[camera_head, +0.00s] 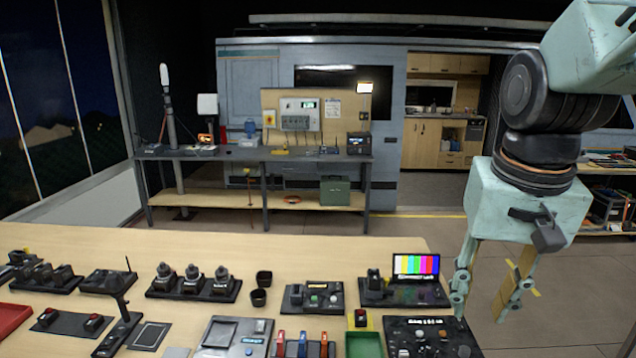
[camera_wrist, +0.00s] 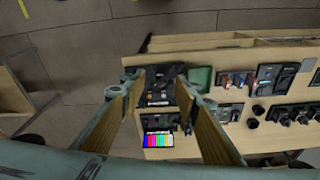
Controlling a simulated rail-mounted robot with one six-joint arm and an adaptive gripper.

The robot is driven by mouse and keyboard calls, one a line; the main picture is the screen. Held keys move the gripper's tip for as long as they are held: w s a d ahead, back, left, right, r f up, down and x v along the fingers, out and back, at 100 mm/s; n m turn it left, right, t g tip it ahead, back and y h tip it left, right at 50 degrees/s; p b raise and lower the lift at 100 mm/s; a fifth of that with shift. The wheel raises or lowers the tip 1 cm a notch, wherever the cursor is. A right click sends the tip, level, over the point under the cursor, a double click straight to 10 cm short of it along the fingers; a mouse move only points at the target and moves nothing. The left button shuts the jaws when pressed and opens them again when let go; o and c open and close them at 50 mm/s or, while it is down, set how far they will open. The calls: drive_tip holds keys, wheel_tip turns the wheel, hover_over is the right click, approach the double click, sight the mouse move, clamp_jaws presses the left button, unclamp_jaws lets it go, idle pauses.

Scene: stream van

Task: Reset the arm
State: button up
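My gripper (camera_head: 488,289) hangs from my arm at the right of the head view, pointing down beside the right end of the wooden table (camera_head: 300,248). Its two fingers stand apart with nothing between them. In the wrist view my gripper (camera_wrist: 163,85) is also open, with wood-coloured finger pads on both sides. Between and beyond the fingers lie a black control panel (camera_wrist: 160,97) and a small screen with colour bars (camera_wrist: 158,140), both well below.
The table holds a colour-bar screen (camera_head: 416,265), a black button panel (camera_head: 430,335), a green tray (camera_head: 364,344), several switch boxes and two dark cups (camera_head: 258,297). A workbench (camera_head: 255,156) stands behind. Floor (camera_head: 540,320) is open to the table's right.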

drive_tip(key=s+a+r+n+t, duration=0.1)
drive_tip(key=s+a+r, duration=0.1)
drive_tip(key=s, duration=0.6)
drive_tip(key=s+a+r+n, duration=0.1)
drive_tip(key=s+a+n, duration=0.1)
drive_tip(key=s, duration=0.6)
drive_tip(key=shift+s+a+r+t, duration=0.25)
drive_tip(key=shift+a+r+t, duration=0.15)
drive_tip(key=shift+a, duration=0.15)
drive_tip(key=shift+f, duration=0.15)
idle(0.7)
wheel_tip(320, 180, down, 11)
drive_tip(key=b, duration=1.1)
drive_tip(key=shift+c, duration=0.9)
